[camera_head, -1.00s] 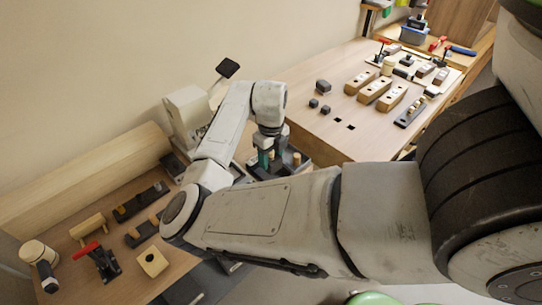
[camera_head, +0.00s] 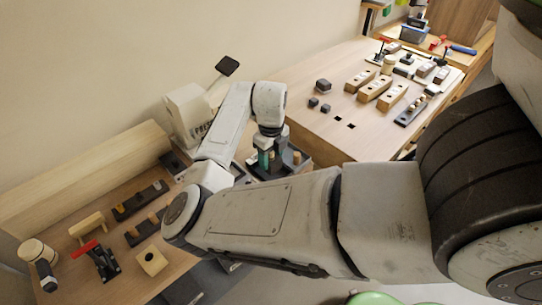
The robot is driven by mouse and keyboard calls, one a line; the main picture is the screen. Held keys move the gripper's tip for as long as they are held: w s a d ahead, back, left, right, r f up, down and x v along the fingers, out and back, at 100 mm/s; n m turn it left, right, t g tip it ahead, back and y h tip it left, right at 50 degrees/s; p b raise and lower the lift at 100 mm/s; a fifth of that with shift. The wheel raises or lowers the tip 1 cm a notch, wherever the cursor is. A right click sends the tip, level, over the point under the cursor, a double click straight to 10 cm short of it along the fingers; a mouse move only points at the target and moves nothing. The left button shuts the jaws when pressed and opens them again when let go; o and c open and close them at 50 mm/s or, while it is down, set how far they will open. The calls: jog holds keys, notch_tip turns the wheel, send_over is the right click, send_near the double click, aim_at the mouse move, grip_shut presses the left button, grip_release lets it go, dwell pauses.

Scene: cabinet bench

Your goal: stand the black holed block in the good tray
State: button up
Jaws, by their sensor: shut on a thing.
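My gripper (camera_head: 264,160), with teal fingers, points down over a dark tray (camera_head: 289,168) at the near left end of the big wooden bench. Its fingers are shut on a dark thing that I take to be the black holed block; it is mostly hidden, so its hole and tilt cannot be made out. Light pegs or blocks (camera_head: 297,157) stand in the dark tray, right of the fingers. No label is readable to tell which tray is the good one. My arm hides the near side of the tray, and I cannot tell whether the block touches its floor.
The bench (camera_head: 320,135) carries dark blocks (camera_head: 323,86), wooden holed blocks (camera_head: 375,89) and two square holes. A lower left table holds a red-handled clamp (camera_head: 100,262), a pale holed block (camera_head: 151,260), dark racks (camera_head: 140,200) and a mallet (camera_head: 38,255). A white machine (camera_head: 188,115) stands behind my arm.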

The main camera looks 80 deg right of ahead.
jog(key=shift+f+b, duration=0.9)
jog(key=shift+f, duration=0.6)
dwell(1.8)
jog(key=o, duration=0.9)
jog(key=shift+c, duration=0.8)
jog(key=shift+o, duration=0.7)
jog(key=shift+r+p, duration=2.7)
jog(key=shift+r, duration=0.9)
